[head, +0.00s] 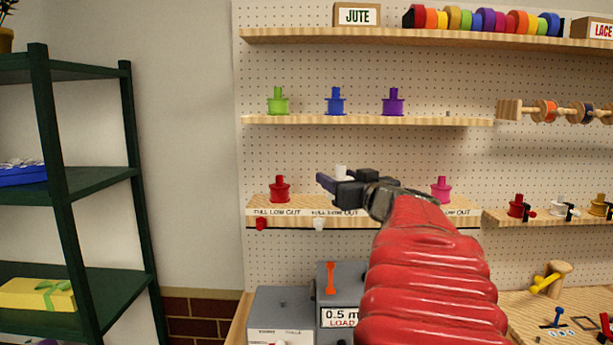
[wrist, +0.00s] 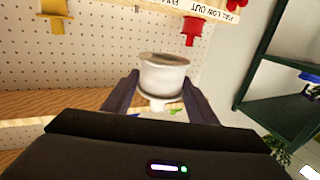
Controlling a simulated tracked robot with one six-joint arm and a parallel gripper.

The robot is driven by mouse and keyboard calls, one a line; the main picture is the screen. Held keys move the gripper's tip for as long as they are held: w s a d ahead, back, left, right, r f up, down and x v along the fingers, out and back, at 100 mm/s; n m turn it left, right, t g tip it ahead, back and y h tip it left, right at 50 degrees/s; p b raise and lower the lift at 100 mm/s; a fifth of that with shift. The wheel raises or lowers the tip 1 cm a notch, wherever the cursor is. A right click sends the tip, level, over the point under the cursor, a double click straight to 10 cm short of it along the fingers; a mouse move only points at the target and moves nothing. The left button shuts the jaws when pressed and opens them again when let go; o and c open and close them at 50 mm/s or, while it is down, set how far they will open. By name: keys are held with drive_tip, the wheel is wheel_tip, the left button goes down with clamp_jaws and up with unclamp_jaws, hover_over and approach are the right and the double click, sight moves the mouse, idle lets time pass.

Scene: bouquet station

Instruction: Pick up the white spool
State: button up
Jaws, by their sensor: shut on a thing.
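The white spool (wrist: 163,75) is between the two fingers of my gripper (wrist: 160,100) in the wrist view, which shows the place upside down. My gripper is shut on it. Pegboard shows between the spool's base and the shelf strip, so it appears held clear of the shelf. In the head view only the white top of the spool (head: 340,170) shows above my gripper (head: 337,187); my fingers hide the rest.
The lower left shelf (head: 262,207) bears a red spool (head: 279,189) on the left and a pink spool (head: 441,189) on the right. The shelf above (head: 300,120) holds green, blue and purple spools. A dark green rack (head: 45,130) stands at the left.

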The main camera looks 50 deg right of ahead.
drive_tip(key=shift+s+a, duration=0.45)
drive_tip(key=shift+a, duration=0.1)
